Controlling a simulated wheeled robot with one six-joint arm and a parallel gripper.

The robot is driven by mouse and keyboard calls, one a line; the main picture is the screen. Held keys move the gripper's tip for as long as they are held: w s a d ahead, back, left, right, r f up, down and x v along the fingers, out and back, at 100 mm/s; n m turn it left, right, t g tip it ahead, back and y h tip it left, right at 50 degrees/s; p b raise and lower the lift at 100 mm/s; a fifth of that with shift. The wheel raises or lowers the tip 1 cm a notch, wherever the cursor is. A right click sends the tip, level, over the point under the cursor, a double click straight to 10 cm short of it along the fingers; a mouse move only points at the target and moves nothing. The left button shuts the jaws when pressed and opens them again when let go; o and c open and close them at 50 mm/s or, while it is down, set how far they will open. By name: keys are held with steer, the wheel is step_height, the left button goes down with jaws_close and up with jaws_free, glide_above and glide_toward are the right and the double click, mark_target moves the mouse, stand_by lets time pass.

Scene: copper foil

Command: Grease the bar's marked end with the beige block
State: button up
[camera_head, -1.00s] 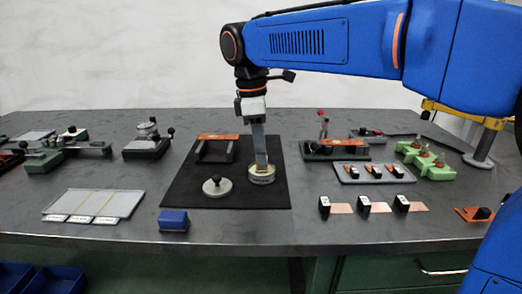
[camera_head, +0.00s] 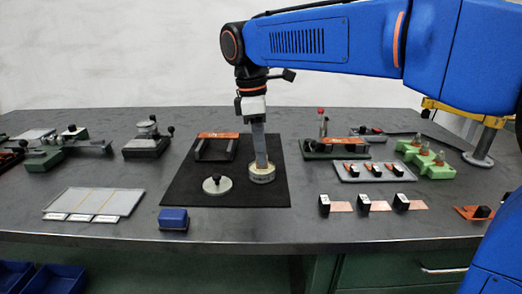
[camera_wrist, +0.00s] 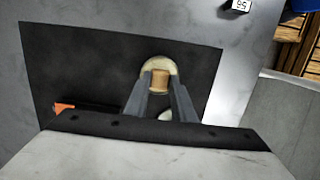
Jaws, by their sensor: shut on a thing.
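My gripper (camera_head: 261,163) points down at a round cream tin (camera_head: 262,175) on the black mat. In the wrist view its fingers (camera_wrist: 160,92) are shut on the beige block (camera_wrist: 160,78), which shows at or over the tin (camera_wrist: 152,65). How deep the block sits in the tin I cannot tell. A copper-orange bar (camera_head: 217,135) lies across a dark stand at the back of the mat, left of the gripper. Which end is marked is too small to tell. In the wrist view an orange piece (camera_wrist: 63,107) shows beside the left finger, partly hidden.
A round lid with a black knob (camera_head: 217,187) lies on the mat (camera_head: 185,195) left of the tin. A blue block (camera_head: 173,219) stands at the front. A grey tray with several small parts (camera_head: 345,178) and a green fixture (camera_head: 425,163) stand right.

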stand_by(0.3)
steer(key=shift+r, duration=3.45)
